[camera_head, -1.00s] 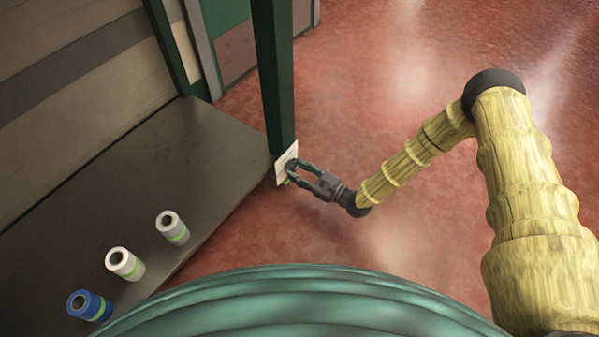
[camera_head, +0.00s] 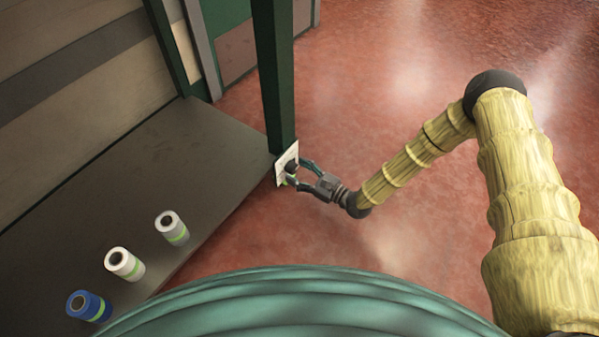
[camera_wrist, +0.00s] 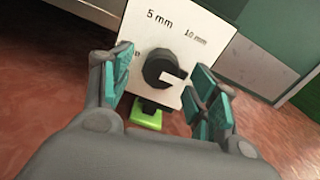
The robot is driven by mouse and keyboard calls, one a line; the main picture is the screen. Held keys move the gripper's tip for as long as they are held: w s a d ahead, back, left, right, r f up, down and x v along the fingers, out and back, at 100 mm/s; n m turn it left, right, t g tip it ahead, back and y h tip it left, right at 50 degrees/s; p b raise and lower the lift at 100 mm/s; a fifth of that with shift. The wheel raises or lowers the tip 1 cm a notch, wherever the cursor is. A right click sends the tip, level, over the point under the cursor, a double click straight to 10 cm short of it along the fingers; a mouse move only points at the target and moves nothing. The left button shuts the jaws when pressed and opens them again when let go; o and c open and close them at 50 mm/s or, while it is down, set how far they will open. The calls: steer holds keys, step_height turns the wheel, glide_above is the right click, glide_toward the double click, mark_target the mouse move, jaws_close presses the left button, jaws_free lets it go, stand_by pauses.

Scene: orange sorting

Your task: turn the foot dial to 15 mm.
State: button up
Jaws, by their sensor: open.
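The foot dial (camera_wrist: 158,70) is a dark round knob on a white plate (camera_head: 281,175) at the foot of the green post. Its pale pointer mark faces right in the wrist view. The plate (camera_wrist: 170,20) reads "5 mm" at the top and "10 mm" at the upper right. A label at the left is partly hidden, and no 15 mm label is readable. My gripper (camera_head: 300,175) is open in front of the plate. In the wrist view its teal fingers (camera_wrist: 160,72) stand on either side of the dial, apart from it.
A bright green piece (camera_wrist: 146,115) sits below the dial. The green post (camera_head: 276,80) rises above the plate. A dark bench top (camera_head: 130,180) on the left holds a grey-white roll (camera_head: 174,232), a white roll (camera_head: 130,267) and a blue roll (camera_head: 95,309). The red floor to the right is clear.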

steer(key=v, duration=1.2)
stand_by(0.5)
